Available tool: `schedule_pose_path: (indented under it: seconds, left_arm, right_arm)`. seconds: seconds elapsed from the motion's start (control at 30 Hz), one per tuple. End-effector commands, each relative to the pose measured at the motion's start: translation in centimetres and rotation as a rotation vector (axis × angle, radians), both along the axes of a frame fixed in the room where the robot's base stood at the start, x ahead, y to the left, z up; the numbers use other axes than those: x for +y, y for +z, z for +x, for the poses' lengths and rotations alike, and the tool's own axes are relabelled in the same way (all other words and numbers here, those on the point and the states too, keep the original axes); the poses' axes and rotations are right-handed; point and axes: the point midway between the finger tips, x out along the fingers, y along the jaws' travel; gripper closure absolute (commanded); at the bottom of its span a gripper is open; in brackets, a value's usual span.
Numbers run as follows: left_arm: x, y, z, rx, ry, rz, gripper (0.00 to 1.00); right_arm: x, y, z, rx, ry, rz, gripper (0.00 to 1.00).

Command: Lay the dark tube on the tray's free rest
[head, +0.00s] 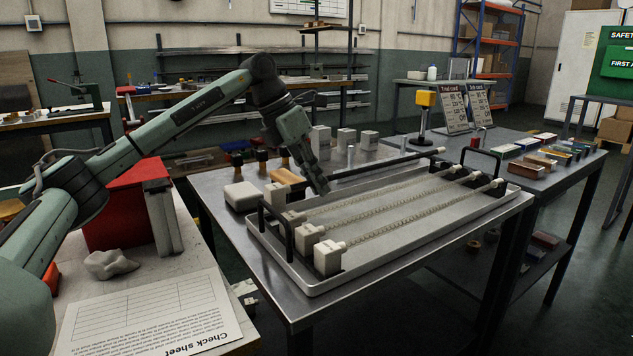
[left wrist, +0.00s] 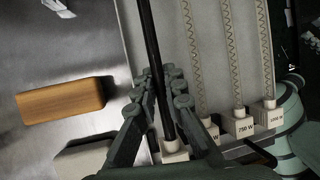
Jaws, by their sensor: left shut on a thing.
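The dark tube (head: 385,164) is a long thin rod, also crossing the left wrist view (left wrist: 151,40). My left gripper (head: 322,189) is shut around it near its left end, with the fingers on both sides of it in the left wrist view (left wrist: 161,98). A pale block (left wrist: 173,152) shows at the tube's near end. The tube runs along the far long side of the metal tray (head: 385,248), roughly parallel to it. I cannot tell its exact height. Three pale coiled tubes (head: 400,210) with labelled end blocks lie in the tray. My right gripper is not in view.
The tray has dark upright handles (head: 483,160) at both ends. A wooden block (left wrist: 62,100), a white box (head: 242,196) and several pale blocks (head: 345,138) stand on the steel table behind and left of it. A yellow-topped post (head: 425,112) and cards stand beyond.

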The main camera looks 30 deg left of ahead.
Motion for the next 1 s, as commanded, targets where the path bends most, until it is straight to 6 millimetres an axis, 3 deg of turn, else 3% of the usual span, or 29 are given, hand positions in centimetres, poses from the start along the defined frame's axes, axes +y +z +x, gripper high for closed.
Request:
schedule_pose_path:
  seconds: [1.0]
  left_arm:
    - [-0.01,0.13,0.00,-0.001,0.000,0.000,1.00]
  right_arm:
    - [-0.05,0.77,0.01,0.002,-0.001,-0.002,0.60]
